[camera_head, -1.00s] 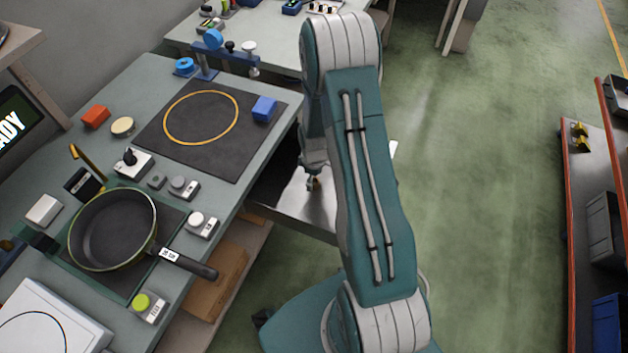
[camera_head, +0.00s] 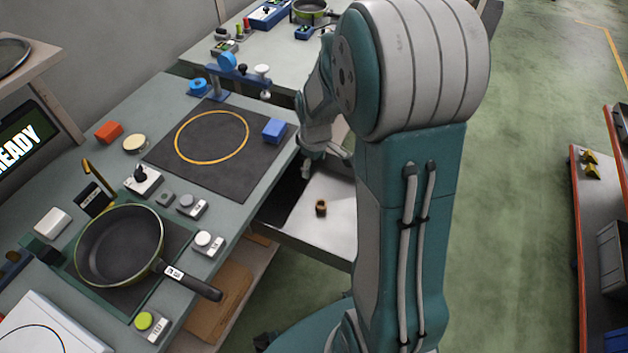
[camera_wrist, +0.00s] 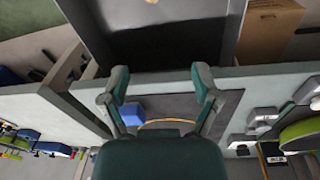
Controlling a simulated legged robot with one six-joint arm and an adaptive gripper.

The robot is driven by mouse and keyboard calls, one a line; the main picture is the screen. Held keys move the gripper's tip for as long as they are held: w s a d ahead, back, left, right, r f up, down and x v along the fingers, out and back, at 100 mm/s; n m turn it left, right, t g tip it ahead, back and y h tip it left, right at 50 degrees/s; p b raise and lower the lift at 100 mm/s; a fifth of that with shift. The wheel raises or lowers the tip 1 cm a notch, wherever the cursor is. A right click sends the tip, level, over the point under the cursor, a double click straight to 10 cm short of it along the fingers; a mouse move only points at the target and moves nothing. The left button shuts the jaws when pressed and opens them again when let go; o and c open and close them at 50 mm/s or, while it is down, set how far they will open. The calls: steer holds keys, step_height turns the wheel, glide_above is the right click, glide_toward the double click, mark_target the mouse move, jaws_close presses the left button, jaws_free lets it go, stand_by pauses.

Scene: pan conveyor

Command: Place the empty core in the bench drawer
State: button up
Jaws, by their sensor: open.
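The empty core (camera_head: 321,207), a small brown ring, rests on the floor of the open bench drawer (camera_head: 333,212). In the wrist view a sliver of the core (camera_wrist: 152,1) shows at the top edge. The drawer is a metal tray pulled out from under the bench; the wrist view also shows it (camera_wrist: 230,38). My gripper (camera_head: 306,172) is above the drawer's inner part, near the bench edge, apart from the core. In the wrist view my gripper (camera_wrist: 160,84) has its two fingers spread with nothing between them.
The bench holds a dark mat (camera_head: 235,178) with a yellow ring, a blue block (camera_head: 274,130), a pan (camera_head: 120,245) and several small switch boxes. A blue stand (camera_head: 215,85) is at the mat's back.

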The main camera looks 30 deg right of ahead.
steer(key=s+a+r+m+t, duration=0.2)
steer(key=s+a+r, duration=0.3)
steer(key=s+r, duration=0.4)
steer(key=s+a+r+m+t, duration=0.2)
steer(key=s+a+r+m, duration=0.2)
steer(key=s+r, duration=0.5)
steer(key=shift+s+a+r, duration=0.15)
steer(key=shift+a+r, duration=0.2)
steer(key=shift+r, duration=0.5)
steer(key=shift+s, duration=0.1)
